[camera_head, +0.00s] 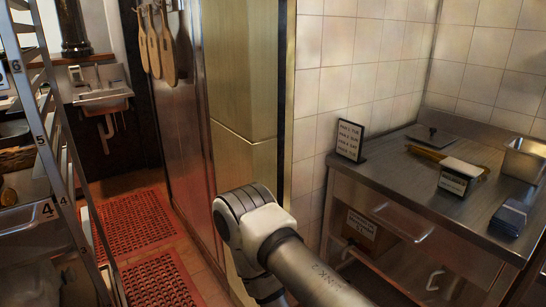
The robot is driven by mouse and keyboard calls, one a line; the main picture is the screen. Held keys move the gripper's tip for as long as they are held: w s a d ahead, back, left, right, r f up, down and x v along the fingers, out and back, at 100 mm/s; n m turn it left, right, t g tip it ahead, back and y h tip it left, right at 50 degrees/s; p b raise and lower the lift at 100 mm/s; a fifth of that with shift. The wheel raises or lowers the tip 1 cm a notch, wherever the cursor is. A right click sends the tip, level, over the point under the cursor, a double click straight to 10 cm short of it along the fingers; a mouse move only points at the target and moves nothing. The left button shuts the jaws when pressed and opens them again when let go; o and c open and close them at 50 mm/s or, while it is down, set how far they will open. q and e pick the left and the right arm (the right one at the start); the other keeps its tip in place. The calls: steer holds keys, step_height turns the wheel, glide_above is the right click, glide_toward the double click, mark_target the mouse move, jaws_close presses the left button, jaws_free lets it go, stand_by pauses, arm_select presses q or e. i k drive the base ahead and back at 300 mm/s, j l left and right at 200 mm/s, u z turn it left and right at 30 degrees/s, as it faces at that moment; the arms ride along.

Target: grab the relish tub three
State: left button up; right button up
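I cannot make out any relish tub in this view. One of my arms crosses the lower middle of the picture, with only its links and a joint showing. Neither of my grippers is in view. An open metal pan stands at the right edge of the steel counter (400,185), and its contents cannot be seen.
The counter also holds a small lettered sign (350,141), a white-labelled item (460,176) and a dark blue box (509,218). A metal rack (62,150) stands at left. Red perforated mats (135,222) cover the floor. Wooden paddles (167,50) hang at the back.

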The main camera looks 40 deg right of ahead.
mark_target(458, 179)
steer(key=z, duration=2.4)
